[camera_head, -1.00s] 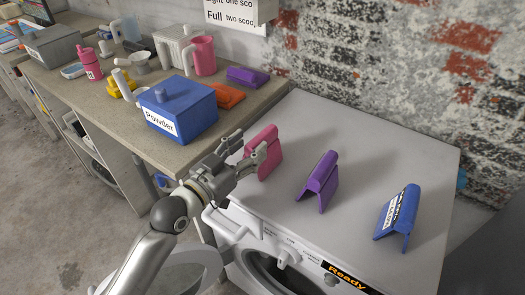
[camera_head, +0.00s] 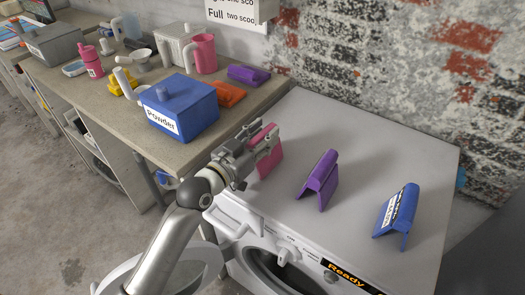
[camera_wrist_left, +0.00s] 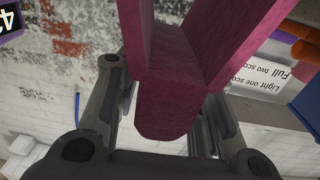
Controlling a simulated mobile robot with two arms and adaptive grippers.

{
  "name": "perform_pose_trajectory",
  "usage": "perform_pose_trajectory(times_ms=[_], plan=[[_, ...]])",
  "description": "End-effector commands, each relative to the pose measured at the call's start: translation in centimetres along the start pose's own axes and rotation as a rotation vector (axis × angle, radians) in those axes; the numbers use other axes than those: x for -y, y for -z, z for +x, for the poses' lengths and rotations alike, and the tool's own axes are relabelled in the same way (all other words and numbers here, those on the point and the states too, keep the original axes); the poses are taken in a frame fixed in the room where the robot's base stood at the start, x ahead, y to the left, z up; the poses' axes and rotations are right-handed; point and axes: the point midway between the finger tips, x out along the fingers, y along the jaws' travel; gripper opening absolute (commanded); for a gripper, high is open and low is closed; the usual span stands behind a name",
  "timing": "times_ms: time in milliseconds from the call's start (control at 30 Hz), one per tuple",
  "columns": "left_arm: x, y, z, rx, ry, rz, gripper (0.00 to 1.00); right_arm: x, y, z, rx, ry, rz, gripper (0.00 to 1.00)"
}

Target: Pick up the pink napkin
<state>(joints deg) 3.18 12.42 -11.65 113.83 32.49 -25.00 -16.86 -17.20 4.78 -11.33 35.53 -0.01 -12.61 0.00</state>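The pink napkin (camera_head: 268,160) stands folded like a tent at the left of the white washer top in the head view. In the left wrist view it is large and close, its folded ridge (camera_wrist_left: 175,70) between my two fingers. My left gripper (camera_head: 262,142) is at the napkin's upper part. In the wrist view its fingers (camera_wrist_left: 165,95) are spread, one on each side of the ridge. I cannot tell whether they touch the cloth. Part of the napkin is hidden behind the gripper in the head view. My right gripper is not in view.
A purple napkin (camera_head: 319,180) and a blue one (camera_head: 397,215) stand to the right on the washer top (camera_head: 365,130). A blue powder box (camera_head: 182,110) sits on the counter to the left. The washer top is clear behind the napkins.

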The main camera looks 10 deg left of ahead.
Motion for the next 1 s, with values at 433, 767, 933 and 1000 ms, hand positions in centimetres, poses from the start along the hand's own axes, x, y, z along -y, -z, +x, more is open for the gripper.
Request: perform_pose_trajectory(times_ms=[433, 767, 933, 1000], plan=[[0.0, 0.1, 0.0, -0.002, 0.001, 0.0, 0.0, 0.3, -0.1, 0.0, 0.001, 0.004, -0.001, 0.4], [0.0, 1.1, 0.0, -0.006, 0.0, 0.0, 0.0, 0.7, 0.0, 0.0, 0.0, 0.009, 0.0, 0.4], [0.0, 3.5, 0.0, -0.009, 0.0, 0.002, 0.0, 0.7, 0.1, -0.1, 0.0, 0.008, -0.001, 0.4], [-0.3, 4.3, -0.8, -0.006, -0.001, 0.0, 0.0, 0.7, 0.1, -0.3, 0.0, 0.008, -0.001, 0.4]])
